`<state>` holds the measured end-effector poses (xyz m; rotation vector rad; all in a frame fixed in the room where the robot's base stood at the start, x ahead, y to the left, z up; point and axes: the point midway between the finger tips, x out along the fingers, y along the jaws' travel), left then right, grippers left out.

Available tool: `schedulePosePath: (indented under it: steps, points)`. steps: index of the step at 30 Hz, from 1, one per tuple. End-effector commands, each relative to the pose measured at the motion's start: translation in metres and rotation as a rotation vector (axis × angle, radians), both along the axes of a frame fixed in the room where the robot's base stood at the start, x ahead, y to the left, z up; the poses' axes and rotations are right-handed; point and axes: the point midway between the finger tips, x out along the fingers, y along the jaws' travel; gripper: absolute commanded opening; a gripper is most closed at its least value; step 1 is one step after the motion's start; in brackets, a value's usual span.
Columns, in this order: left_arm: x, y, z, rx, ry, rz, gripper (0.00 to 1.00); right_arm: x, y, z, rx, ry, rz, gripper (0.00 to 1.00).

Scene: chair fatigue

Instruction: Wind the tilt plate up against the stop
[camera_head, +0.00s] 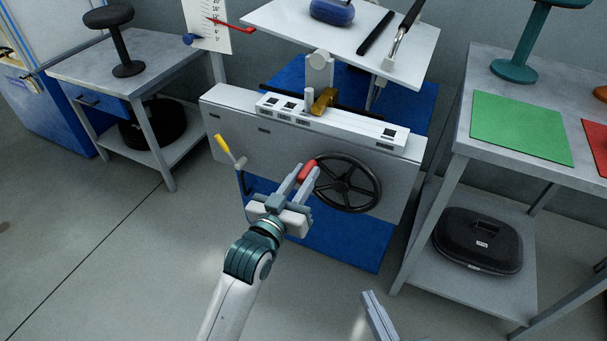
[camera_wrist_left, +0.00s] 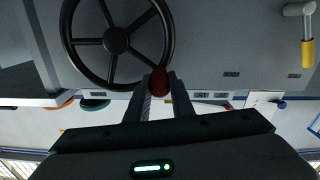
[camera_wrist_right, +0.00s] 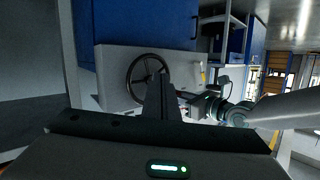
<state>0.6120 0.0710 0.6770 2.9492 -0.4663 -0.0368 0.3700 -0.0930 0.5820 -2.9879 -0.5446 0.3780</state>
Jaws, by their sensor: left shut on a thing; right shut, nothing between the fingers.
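The black handwheel (camera_head: 347,183) sits on the front of the grey machine housing (camera_head: 225,120). Its red knob (camera_head: 308,171) is at the wheel's upper left rim. My left gripper (camera_head: 300,175) is shut on the red knob; the left wrist view shows the knob (camera_wrist_left: 159,82) between its fingers beside the wheel (camera_wrist_left: 116,40). The white tilt plate (camera_head: 290,32) stands above the housing, looking slanted. A dial card (camera_head: 207,22) with a red pointer (camera_head: 230,24) stands left of the plate. My right gripper (camera_head: 372,305) is shut and empty, low in the head view; the stop cannot be made out for certain.
A yellow-handled lever (camera_head: 223,144) sticks out left of the wheel. A brass piece (camera_head: 323,101) sits on top of the housing. A blue item (camera_head: 332,11) and dark tools lie on the plate. Benches stand left (camera_head: 85,66) and right (camera_head: 468,134); the floor in front is clear.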

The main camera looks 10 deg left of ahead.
Motion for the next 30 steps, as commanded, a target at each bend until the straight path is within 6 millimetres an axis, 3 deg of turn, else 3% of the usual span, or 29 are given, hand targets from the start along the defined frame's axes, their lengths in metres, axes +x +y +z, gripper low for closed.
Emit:
schedulePosePath:
  steps: [18,24,30]
  points:
    - [-0.002,-0.006,0.010,0.103,-0.031,0.000,0.00,-0.043,-0.034,-0.070,-0.143,0.486,-0.001,0.00]
    - [-0.003,-0.009,0.012,0.140,-0.046,-0.002,0.00,-0.060,-0.047,-0.084,-0.186,0.610,-0.007,0.00]
    - [-0.004,-0.011,0.013,0.146,-0.052,-0.003,0.00,-0.064,-0.050,-0.089,-0.197,0.640,-0.008,0.00]
